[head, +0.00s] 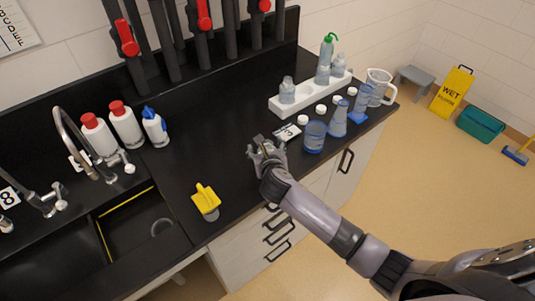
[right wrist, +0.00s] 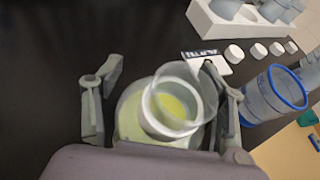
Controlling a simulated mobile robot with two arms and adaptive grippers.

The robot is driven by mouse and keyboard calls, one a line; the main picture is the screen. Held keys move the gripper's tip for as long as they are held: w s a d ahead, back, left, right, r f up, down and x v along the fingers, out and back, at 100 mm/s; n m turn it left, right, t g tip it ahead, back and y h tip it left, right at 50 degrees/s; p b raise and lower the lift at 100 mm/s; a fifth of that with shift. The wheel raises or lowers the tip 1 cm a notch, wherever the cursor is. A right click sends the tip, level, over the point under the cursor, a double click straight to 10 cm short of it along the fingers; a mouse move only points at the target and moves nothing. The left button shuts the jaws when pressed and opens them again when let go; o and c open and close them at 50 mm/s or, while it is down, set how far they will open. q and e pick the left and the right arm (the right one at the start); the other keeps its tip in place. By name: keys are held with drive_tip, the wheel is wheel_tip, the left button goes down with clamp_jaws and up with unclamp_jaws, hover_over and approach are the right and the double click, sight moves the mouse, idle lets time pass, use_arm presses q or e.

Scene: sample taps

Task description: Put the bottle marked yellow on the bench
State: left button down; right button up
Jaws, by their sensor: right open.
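In the right wrist view a clear, open-necked bottle (right wrist: 165,112) with a yellow tint inside sits between the fingers of my right gripper (right wrist: 165,108). It is seen from above, over the black bench (right wrist: 45,95). The fingers are spread, one on each side of it; whether either touches it I cannot tell. In the head view my right gripper (head: 266,153) is low over the bench (head: 180,170), and the bottle is not clearly seen there. My left gripper is not in view.
A white rack (head: 280,108) with several bottles stands at the bench's back right. White caps (head: 303,120), a label card (head: 288,133), a blue-tinted beaker (head: 314,137) and a jug (head: 379,87) are near it.

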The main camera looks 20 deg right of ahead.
drive_tip(key=v, duration=1.1)
drive_tip(key=shift+s+b, duration=0.4)
